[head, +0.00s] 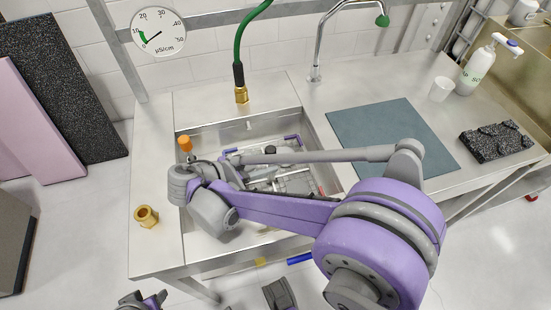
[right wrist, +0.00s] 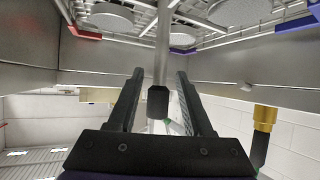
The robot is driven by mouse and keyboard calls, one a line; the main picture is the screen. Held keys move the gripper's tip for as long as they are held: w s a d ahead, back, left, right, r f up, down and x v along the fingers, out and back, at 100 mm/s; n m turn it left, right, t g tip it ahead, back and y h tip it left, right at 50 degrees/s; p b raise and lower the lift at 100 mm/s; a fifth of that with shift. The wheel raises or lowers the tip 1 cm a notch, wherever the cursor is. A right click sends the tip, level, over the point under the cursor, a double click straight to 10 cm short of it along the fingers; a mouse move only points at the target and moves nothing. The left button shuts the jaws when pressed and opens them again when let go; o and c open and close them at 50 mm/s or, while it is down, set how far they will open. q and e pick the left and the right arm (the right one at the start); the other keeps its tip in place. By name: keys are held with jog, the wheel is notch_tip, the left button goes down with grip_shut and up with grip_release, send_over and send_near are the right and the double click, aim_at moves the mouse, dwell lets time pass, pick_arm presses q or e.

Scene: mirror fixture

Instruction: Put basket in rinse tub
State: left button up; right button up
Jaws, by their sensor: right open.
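A wire basket (head: 290,183) with bluish and red corner parts sits inside a steel basin (head: 308,122) set in the counter. My right arm crosses in front and hides part of both. In the right wrist view, which is upside down, the basket frame (right wrist: 205,38) holds round grey pieces. A grey post rises from it and ends in a dark tip (right wrist: 157,100). My right gripper (right wrist: 160,74) is open, its fingers on either side of the post in the picture; I cannot tell whether they touch it. Parts of my left arm show at the bottom edge of the head view.
A green hose with a brass end (head: 241,95) hangs behind the basin. A faucet (head: 315,72) stands right of it. A blue-grey mat (head: 385,130), white cup (head: 440,89), soap bottle (head: 477,68) and black block (head: 497,143) occupy the right counter. A brass fitting (head: 146,216) is at left.

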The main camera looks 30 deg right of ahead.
jog(key=v, duration=0.6)
jog(key=shift+p, duration=0.4)
